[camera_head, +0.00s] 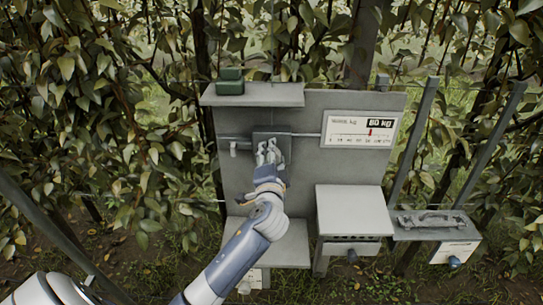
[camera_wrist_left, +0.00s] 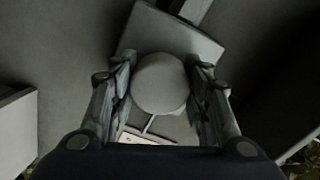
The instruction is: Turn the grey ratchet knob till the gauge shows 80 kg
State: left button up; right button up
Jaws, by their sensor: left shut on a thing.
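The grey ratchet knob (camera_wrist_left: 159,83) is round and sits on a square plate (camera_wrist_left: 187,40) on the panel, filling the middle of the left wrist view. My left gripper (camera_head: 270,152) has its fingers on both sides of the knob and is shut on it; in the left wrist view its fingers (camera_wrist_left: 160,90) press at the knob's left and right. In the head view the fingers hide most of the knob. The gauge (camera_head: 361,129) at the upper right of the panel reads 80 kg, with a red pointer on its scale. My right gripper is not in view.
A green block (camera_head: 230,82) stands on a shelf (camera_head: 270,98) above the knob. A light grey box (camera_head: 349,211) and a tray with a handle (camera_head: 436,223) stand at the lower right. Wires run sideways from the panel. Leafy branches (camera_head: 80,110) crowd both sides.

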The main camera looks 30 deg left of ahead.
pick_arm(q)
jog(key=o, duration=1.1)
jog(key=v, duration=1.2)
